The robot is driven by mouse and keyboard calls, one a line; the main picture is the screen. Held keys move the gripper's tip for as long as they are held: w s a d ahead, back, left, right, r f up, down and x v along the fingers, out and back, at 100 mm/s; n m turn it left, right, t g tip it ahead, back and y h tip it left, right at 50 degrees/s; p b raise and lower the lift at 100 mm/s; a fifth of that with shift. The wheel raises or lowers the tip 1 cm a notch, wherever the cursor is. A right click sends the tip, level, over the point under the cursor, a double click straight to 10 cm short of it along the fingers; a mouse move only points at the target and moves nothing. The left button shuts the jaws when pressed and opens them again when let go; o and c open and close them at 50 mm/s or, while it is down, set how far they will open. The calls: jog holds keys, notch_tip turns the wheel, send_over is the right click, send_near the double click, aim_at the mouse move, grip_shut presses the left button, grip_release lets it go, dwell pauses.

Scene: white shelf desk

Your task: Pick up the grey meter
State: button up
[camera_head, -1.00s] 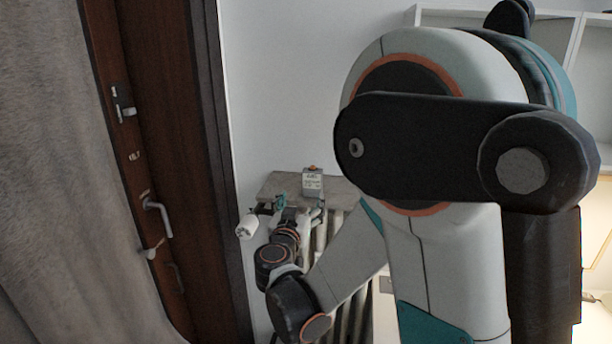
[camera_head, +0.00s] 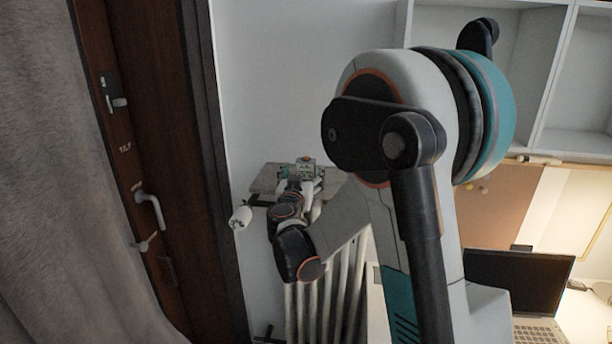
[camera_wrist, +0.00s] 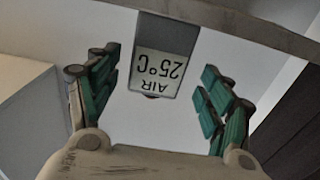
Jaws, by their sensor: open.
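The grey meter (camera_wrist: 168,35) has a white display reading "AIR 25°C", upside down in the wrist view. It stands on the stone-like slab (camera_head: 264,181) above the radiator, where its top (camera_head: 306,162) shows in the head view. My gripper (camera_wrist: 160,72) is open, with green-and-grey fingers to the left and right of the meter. The fingers look apart from it, and the display lies between their tips in the picture. In the head view my gripper (camera_head: 300,181) hides the meter's lower part.
The radiator (camera_head: 345,285) is below the slab, with a white valve knob (camera_head: 240,217) at its left. A brown door (camera_head: 150,150) and grey curtain (camera_head: 45,180) are at left. A laptop (camera_head: 515,280) and white shelves (camera_head: 565,90) are at right.

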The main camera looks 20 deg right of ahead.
aim_at(305, 171)
jog(key=x, duration=0.3)
jog(key=shift+w+d, duration=0.15)
jog(key=shift+d, duration=0.1)
jog(key=c, duration=1.3)
jog(key=shift+r, duration=0.15)
notch_tip(305, 171, up, 20)
jog(key=p, duration=0.4)
